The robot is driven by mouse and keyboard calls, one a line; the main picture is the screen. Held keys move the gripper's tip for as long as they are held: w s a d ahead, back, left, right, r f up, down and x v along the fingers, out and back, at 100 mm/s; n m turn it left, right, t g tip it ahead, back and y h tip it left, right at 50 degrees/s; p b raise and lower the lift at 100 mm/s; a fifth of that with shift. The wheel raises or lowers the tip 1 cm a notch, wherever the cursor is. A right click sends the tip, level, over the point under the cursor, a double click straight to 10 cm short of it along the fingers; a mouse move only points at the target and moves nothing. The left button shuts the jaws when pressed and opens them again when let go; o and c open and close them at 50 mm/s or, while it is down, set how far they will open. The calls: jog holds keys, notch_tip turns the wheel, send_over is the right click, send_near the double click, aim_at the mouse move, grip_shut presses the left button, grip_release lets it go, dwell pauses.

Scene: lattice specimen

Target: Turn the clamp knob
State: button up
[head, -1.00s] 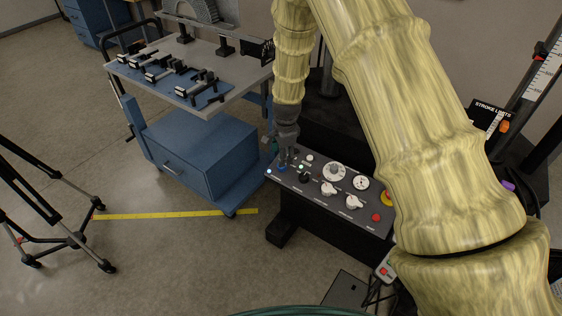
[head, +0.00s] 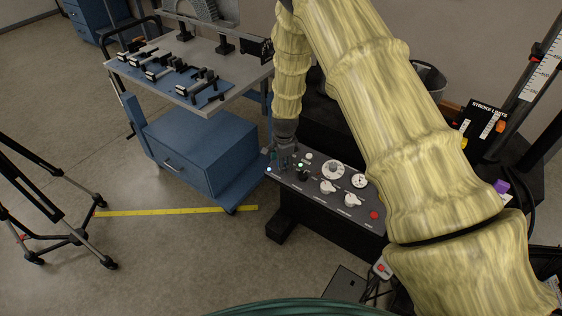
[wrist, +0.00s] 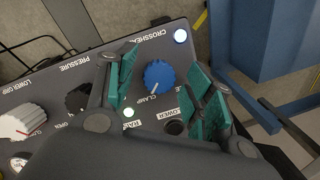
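The clamp knob (wrist: 160,76) is a blue ribbed dial with a white pointer line. It sits on the dark control panel (wrist: 55,120), beside the "CLAMP" label in the wrist view. My gripper (wrist: 164,88) is open, with one teal-padded finger on the left of the knob and one on the right. Gaps show between both pads and the knob. In the head view my gripper (head: 284,154) is over the panel's far left end. There its fingers largely hide the knob.
Nearby are a black pressure knob (wrist: 80,98), a white knob (wrist: 22,122), a lit indicator (wrist: 180,36) and a dark button (wrist: 174,128). A red button (head: 374,215) is at the panel's right. A blue cart (head: 200,150) stands to the left.

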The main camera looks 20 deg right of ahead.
jog(key=c, duration=0.9)
jog(key=shift+n, duration=0.4)
jog(key=n+b, duration=0.2)
jog(key=n, duration=0.1)
jog(key=shift+f+n+g, duration=0.1)
jog(key=shift+n+g, duration=0.3)
jog(key=n+g+h+b, duration=0.1)
jog(key=n, duration=0.3)
jog(key=n+b, duration=0.1)
jog(key=n, duration=0.3)
jog(key=shift+n+h, duration=0.4)
jog(key=shift+a+n+g+h+b, duration=0.1)
jog(key=shift+n+g+h+b, duration=0.35)
jog(key=shift+n, duration=1.55)
jog(key=shift+t, duration=0.25)
